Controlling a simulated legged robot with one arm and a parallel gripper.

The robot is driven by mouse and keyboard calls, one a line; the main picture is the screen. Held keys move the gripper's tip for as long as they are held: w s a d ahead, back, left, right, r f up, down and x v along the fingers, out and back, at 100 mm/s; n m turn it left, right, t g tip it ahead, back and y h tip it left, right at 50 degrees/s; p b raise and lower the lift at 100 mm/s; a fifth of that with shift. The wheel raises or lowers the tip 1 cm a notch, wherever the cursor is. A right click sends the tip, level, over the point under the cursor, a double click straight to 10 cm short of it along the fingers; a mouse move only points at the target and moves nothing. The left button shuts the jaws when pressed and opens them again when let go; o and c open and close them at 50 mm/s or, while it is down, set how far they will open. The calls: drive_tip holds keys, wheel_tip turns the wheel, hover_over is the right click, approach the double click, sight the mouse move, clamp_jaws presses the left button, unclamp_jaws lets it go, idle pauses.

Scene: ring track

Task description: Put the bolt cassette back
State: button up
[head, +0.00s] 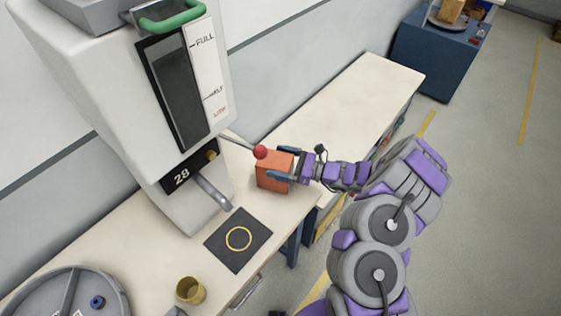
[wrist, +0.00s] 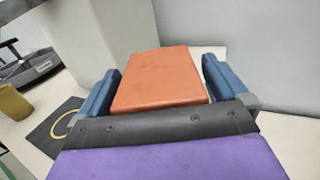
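An orange box (head: 273,172), which I take to be the bolt cassette, is at the bench edge, right of the machine. A red ball knob (head: 260,152) shows at its top left corner in the head view. My gripper (head: 281,164) has its blue fingers on two sides of the box. In the wrist view the box (wrist: 165,80) lies between the fingers of my gripper (wrist: 162,68). Its sides are close to both fingers, but I cannot tell whether they press on it. Its underside is hidden, so I cannot tell whether it rests on the bench.
The white machine (head: 110,100) has a FULL-marked window, a "28" label and a metal spout (head: 213,192). Below is a dark mat (head: 222,250) with a yellow ring. A brass cup (head: 190,290) and grey round tray (head: 45,300) stand left. The bench (head: 350,95) is clear behind.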

drive_tip(key=shift+d, duration=0.15)
drive_tip(key=p+v, duration=0.1)
drive_tip(key=v, duration=1.1)
drive_tip(key=shift+p, duration=0.4)
